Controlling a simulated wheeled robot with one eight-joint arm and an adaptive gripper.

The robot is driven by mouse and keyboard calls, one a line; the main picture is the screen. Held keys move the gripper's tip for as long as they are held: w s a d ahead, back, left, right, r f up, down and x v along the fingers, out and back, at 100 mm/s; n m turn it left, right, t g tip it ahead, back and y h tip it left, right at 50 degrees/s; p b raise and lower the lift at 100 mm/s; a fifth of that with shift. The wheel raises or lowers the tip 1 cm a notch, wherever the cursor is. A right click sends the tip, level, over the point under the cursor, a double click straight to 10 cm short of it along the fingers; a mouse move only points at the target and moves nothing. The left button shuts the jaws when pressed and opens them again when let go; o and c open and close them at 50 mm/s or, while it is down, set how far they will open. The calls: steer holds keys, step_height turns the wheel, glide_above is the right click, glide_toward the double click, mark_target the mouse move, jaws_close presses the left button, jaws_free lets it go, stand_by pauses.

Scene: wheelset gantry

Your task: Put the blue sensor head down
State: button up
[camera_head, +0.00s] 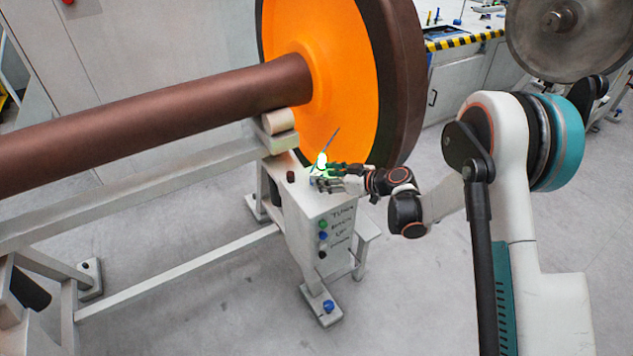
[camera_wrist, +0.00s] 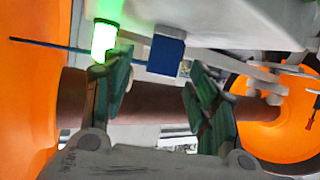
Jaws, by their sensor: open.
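The blue sensor head (camera_wrist: 166,56) shows in the wrist view as a small blue block, beyond and between my fingertips. It seems to meet the pale surface at the top of that picture; any small gap there is hard to judge. My gripper (camera_wrist: 154,72) has its two green fingers spread wide, with clear space between them. In the head view my gripper (camera_head: 317,179) is low over the top of the white control cabinet (camera_head: 311,215). The sensor head cannot be made out there.
The orange wheel (camera_head: 330,85) and brown axle (camera_head: 150,120) rise just behind. A small dark knob (camera_head: 290,176) is on the cabinet top's left side.

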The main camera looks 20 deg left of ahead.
mark_target(320, 175)
steer(key=b+x, duration=0.1)
steer(key=x, duration=0.3)
steer(key=shift+s+a, duration=0.1)
steer(key=shift+a, duration=0.05)
steer(key=shift+r, duration=0.15)
jaws_close()
